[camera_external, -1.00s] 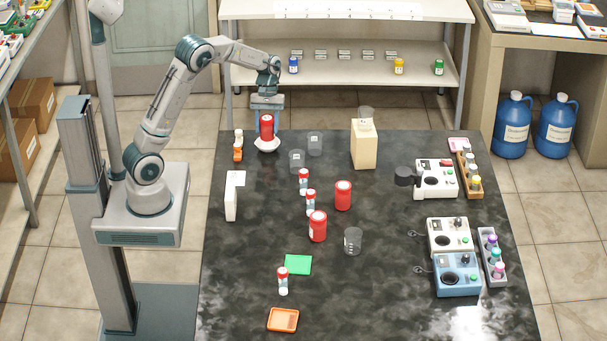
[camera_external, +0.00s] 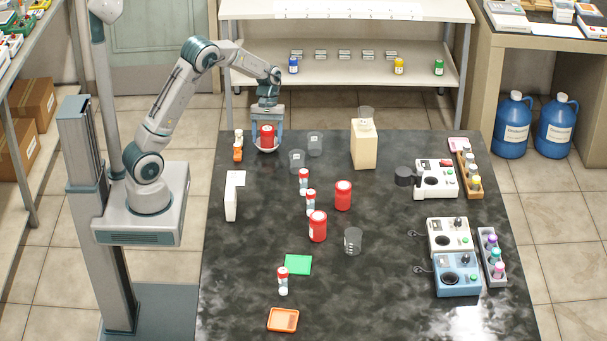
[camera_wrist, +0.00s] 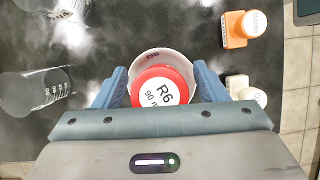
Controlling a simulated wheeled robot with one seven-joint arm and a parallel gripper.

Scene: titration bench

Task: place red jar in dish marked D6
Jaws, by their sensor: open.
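The red jar (camera_external: 267,137) stands in the white dish (camera_external: 267,151) at the far left end of the black bench. In the wrist view the jar's lid (camera_wrist: 158,87) reads R6 and sits inside the dish (camera_wrist: 178,58), whose rim reads D6. My gripper (camera_external: 268,142) is open around the jar, with one finger on either side. In the wrist view there looks to be a gap between the lid and each finger. The dish's near side is hidden by the jar and my gripper.
An orange-based bottle (camera_external: 238,148) stands close left of the dish. Glass beakers (camera_external: 297,161) stand to its right. Two other red jars (camera_external: 343,195) and small white bottles (camera_external: 304,180) stand mid-bench. A beige box (camera_external: 363,147) stands farther right.

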